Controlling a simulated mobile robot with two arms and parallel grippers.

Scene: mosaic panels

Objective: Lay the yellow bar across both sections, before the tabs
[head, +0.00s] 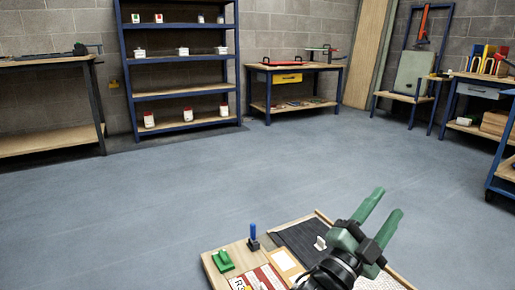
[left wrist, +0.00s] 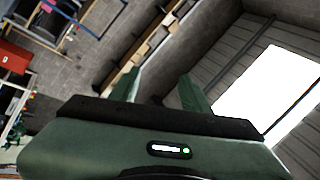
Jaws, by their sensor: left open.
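Wooden-edged panels lie at the bottom of the head view. One has a dark ribbed section (head: 293,236) with a small white upright piece (head: 320,243), perhaps a tab. A pale textured section (head: 372,282) is partly hidden behind my left arm. I cannot make out the yellow bar in either view. My left gripper (head: 388,203) is open and empty, above the right side of the panels in the head view. Its green fingers also show spread apart in the left wrist view (left wrist: 158,88), pointing toward the walls. My right gripper is not in view.
A blue shelf rack (head: 186,93) and workbenches (head: 293,67) line the far walls. The grey floor between is clear.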

